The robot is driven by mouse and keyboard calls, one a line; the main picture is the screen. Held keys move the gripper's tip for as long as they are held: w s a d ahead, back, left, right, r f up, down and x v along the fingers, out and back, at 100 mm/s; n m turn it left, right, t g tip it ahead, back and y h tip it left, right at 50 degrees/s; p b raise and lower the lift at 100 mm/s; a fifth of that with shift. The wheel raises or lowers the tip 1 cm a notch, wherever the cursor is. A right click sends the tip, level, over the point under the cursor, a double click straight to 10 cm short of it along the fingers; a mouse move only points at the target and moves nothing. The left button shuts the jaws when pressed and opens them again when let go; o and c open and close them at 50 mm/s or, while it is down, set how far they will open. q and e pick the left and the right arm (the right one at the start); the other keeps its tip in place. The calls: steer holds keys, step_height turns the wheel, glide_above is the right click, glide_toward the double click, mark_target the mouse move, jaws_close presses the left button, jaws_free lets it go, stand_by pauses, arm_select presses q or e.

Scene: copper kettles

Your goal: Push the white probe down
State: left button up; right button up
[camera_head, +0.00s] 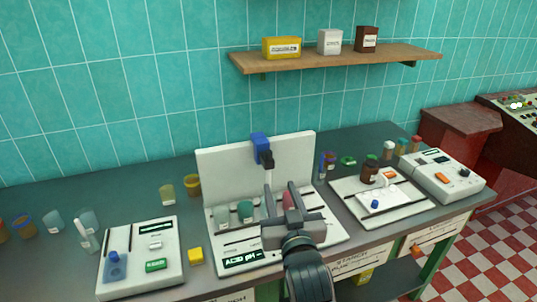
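The white pH machine (228,161) with its tall back panel stands mid-bench, its base marked "ACID PH". A blue block (259,143) with a dark part under it is at the panel's top; I cannot make out a white probe there. A slim white stick-like thing (83,233) stands by the left device; I cannot tell whether it is the probe. My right gripper (281,188) is in front of the panel, below and right of the blue block. Its fingers are apart, with a reddish thing (288,201) seen between or behind them. My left gripper is out of view.
A teal cup (245,210) stands on the machine's base, left of my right gripper. A white device (140,285) and a yellow block (196,256) are to the left. A white tray (410,208) with a brown bottle (370,170) is to the right. A shelf (340,58) hangs above.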

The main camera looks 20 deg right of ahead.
mark_target(269, 157)
steer(key=shift+w, duration=0.1)
steer(key=w+p, duration=0.1)
steer(key=w, duration=0.4)
steer(key=w+d+p, duration=0.1)
steer(key=w+p, duration=0.1)
steer(key=w, duration=0.4)
steer(key=w+d+p, duration=0.1)
steer(key=w, duration=0.5)
steer(key=shift+p, duration=0.4)
steer(key=shift+c, duration=0.6)
jaws_close()
steer(key=shift+f, duration=0.15)
